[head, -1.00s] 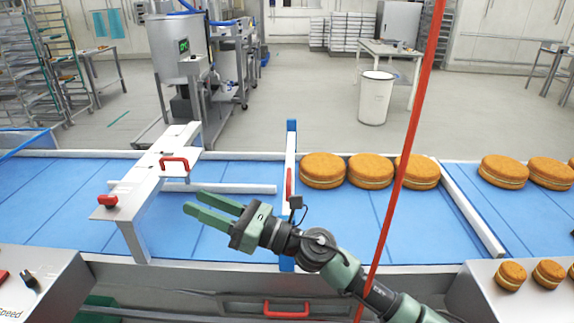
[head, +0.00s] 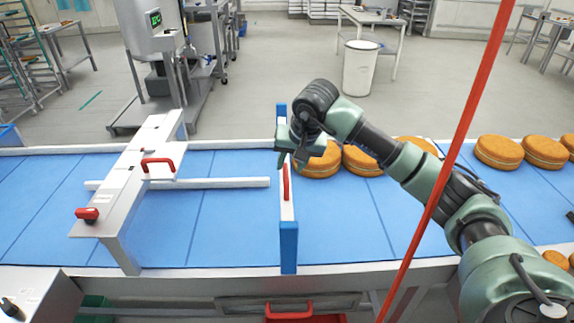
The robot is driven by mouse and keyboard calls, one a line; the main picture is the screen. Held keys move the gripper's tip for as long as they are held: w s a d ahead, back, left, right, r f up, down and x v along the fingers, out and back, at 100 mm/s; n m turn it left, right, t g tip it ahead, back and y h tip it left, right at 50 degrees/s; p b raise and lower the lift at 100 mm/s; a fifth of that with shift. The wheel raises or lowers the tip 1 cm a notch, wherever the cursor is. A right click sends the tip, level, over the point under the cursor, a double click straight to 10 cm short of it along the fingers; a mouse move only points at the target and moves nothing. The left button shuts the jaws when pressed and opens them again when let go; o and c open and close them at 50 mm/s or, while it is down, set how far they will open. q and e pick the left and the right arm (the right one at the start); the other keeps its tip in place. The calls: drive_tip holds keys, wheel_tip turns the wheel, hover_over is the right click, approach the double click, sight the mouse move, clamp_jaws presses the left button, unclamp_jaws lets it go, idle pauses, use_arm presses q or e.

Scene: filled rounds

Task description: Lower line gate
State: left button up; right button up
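The line gate (head: 288,208) is a narrow white bar with blue ends. It lies across the blue conveyor belt and has a red handle on it. My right gripper (head: 283,157) is at the gate's far half, pointing down just above the red handle (head: 286,182). Its fingers overlap in this view, so I cannot tell how far apart they are or whether they touch the handle. Filled rounds (head: 318,165) sit on the belt just right of the gate, partly hidden by my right arm. My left gripper is not in view.
A white bridge (head: 130,185) with a red handle and red knob spans the belt on the left. A white rail (head: 225,183) runs from it towards the gate. A red cord or pole (head: 455,150) slants in front of my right arm. The belt left of the gate is empty.

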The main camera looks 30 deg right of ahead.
sight(286, 173)
drive_tip(key=shift+p+x, duration=0.45)
drive_tip(key=shift+x, duration=1.4)
clamp_jaws()
